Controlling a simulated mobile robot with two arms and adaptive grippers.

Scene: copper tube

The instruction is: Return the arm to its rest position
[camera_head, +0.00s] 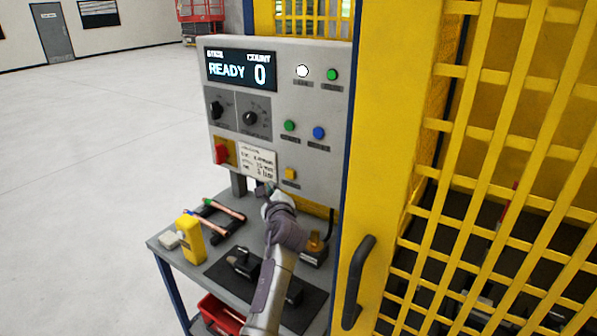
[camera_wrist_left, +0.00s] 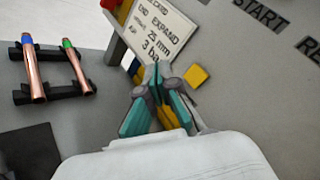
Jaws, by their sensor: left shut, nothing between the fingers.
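My left arm reaches up from the bottom of the head view, over the workbench. My left gripper (camera_head: 264,187) is at the lower edge of the grey control panel (camera_head: 285,85), just below the white instruction card (camera_head: 258,160). In the left wrist view, the left gripper (camera_wrist_left: 157,68) has its fingertips together with nothing between them. The yellow button (camera_head: 291,174) is right of the gripper and also shows in the wrist view (camera_wrist_left: 196,76). Whether the fingers touch the panel, I cannot tell. My right gripper is not in view.
A red bin (camera_head: 222,314) sits below. A yellow cage door (camera_head: 395,150) with a dark handle (camera_head: 357,282) stands at right. Open floor lies left. The panel display reads READY 0.

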